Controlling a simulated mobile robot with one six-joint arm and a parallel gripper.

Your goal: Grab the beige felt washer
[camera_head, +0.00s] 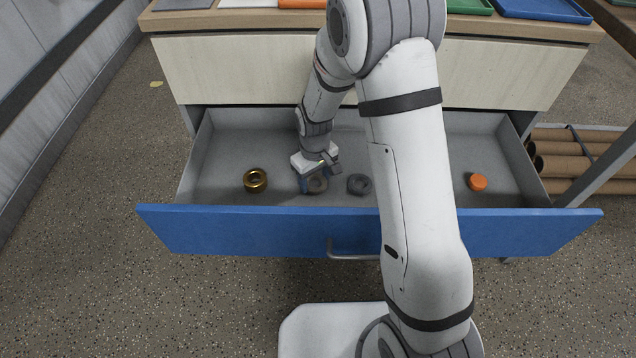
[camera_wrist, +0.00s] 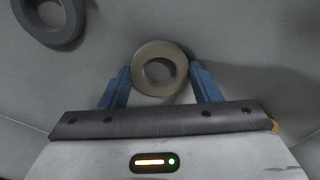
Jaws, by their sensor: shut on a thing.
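The beige felt washer (camera_wrist: 160,86) is a thick beige-grey ring with a round hole, seen in the wrist view between the two blue fingers. My gripper (camera_wrist: 160,82) is shut on it, one finger at each side. In the head view my gripper (camera_head: 317,186) is low inside the open drawer, left of its middle. The washer (camera_head: 317,186) shows there between the fingers, partly covered by them. Whether the washer touches the drawer floor I cannot tell.
The drawer (camera_head: 275,233) with a blue front is pulled open. In it lie a brass ring (camera_head: 255,180) at left, a dark grey ring (camera_head: 359,185) close right of my gripper, also in the wrist view (camera_wrist: 50,20), and an orange cap (camera_head: 477,182) at right. Trays (camera_head: 541,10) sit on the worktop.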

